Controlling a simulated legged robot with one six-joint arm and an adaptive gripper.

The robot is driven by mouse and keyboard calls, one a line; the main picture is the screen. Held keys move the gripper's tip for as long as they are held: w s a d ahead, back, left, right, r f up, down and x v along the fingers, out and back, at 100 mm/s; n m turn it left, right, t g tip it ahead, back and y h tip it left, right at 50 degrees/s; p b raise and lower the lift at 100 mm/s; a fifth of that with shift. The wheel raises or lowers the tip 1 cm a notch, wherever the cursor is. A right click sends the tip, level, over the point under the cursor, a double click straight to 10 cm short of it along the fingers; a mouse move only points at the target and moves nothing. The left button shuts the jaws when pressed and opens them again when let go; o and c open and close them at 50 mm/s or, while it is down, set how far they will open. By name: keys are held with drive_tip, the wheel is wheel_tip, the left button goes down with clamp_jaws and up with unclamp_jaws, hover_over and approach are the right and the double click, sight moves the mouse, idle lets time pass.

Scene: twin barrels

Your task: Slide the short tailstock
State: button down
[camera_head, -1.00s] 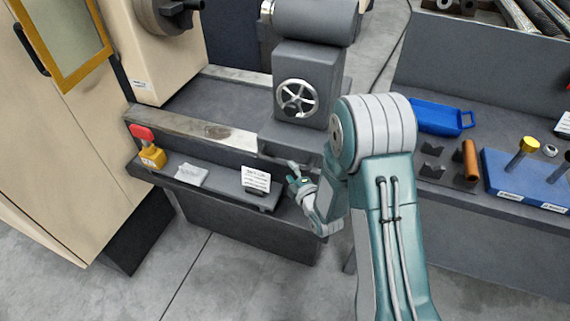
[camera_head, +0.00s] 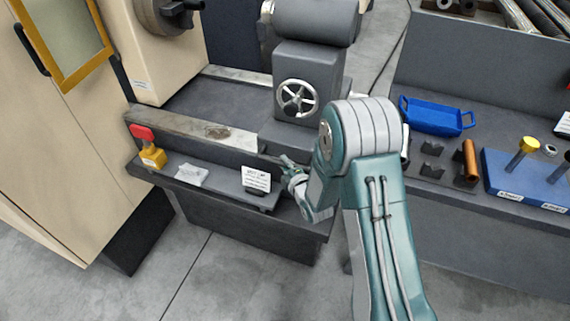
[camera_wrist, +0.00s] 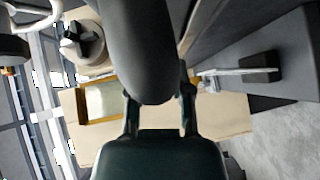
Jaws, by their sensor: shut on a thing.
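The tailstock (camera_head: 312,62) is a dark grey block with a thick barrel (camera_head: 316,20) on top and a silver handwheel (camera_head: 297,98) on its front. It sits on the right part of the lathe bed. My gripper (camera_head: 284,163) is at the lower front of the tailstock, partly hidden by my arm. In the wrist view, my gripper (camera_wrist: 160,108) is shut on a dark rounded bar (camera_wrist: 145,50) between its two fingers. The bar looks like the tailstock's handle; its join to the tailstock is hidden.
The bed rail (camera_head: 190,132) is bare left of the tailstock, up to the beige headstock (camera_head: 160,65) with its chuck. A yellow box with a red button (camera_head: 148,146), a cloth (camera_head: 191,174) and a label card (camera_head: 257,179) are on the front ledge. A tool bench (camera_head: 440,160) stands right.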

drive_tip(key=w+a, duration=0.2)
drive_tip(key=a, duration=0.6)
drive_tip(key=w+a, duration=0.3)
drive_tip(key=a, duration=0.5)
drive_tip(key=shift+w+a+f, duration=0.15)
drive_tip(key=shift+w+f, duration=0.05)
drive_tip(key=shift+w, duration=0.15)
drive_tip(key=c, duration=0.5)
unclamp_jaws()
drive_tip(key=shift+a, duration=0.2)
drive_tip(key=shift+c, duration=0.2)
drive_tip(key=shift+w+a, duration=0.1)
drive_tip(key=shift+a, duration=0.1)
drive_tip(key=shift+d, duration=0.15)
drive_tip(key=v, duration=1.1)
drive_tip(key=shift+s, duration=0.4)
